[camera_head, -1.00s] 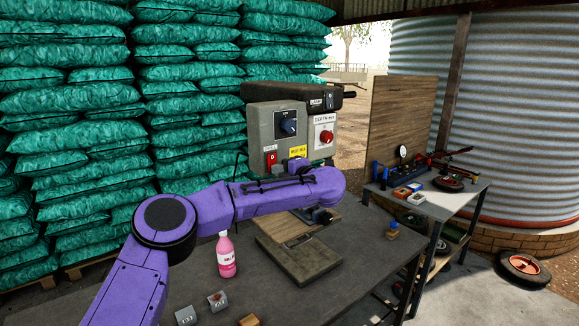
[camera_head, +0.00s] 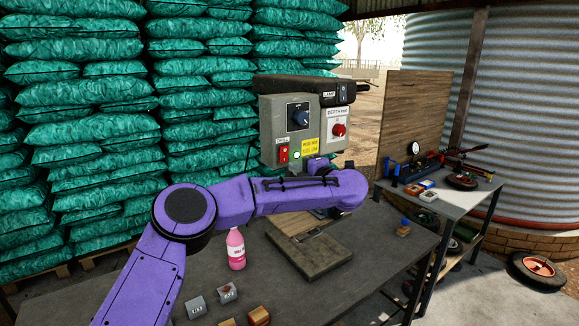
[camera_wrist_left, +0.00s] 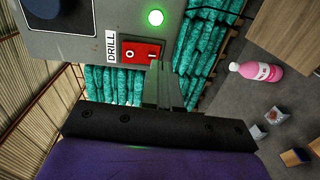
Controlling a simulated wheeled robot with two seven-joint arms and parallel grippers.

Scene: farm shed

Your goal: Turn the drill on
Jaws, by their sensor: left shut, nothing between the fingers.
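The drill (camera_head: 290,120) is a grey control box with a black top, standing at the back of the bench. Its red rocker switch, labelled DRILL (camera_head: 284,153), is low on the box's left part. In the left wrist view the red switch (camera_wrist_left: 142,52) shows O and I marks, and a round green light (camera_wrist_left: 156,17) beside it glows. My left gripper (camera_wrist_left: 162,75) is shut and empty, its tips close to the I end of the switch; I cannot tell whether they touch. In the head view the gripper (camera_head: 316,164) is partly behind my purple arm. My right gripper is out of view.
A pink bottle (camera_head: 236,250) and several small blocks (camera_head: 228,292) stand on the dark bench (camera_head: 350,285). A flat plate (camera_head: 315,255) lies below the drill. Stacked green sacks (camera_head: 90,120) fill the back left. A side table (camera_head: 450,205) with tools stands right.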

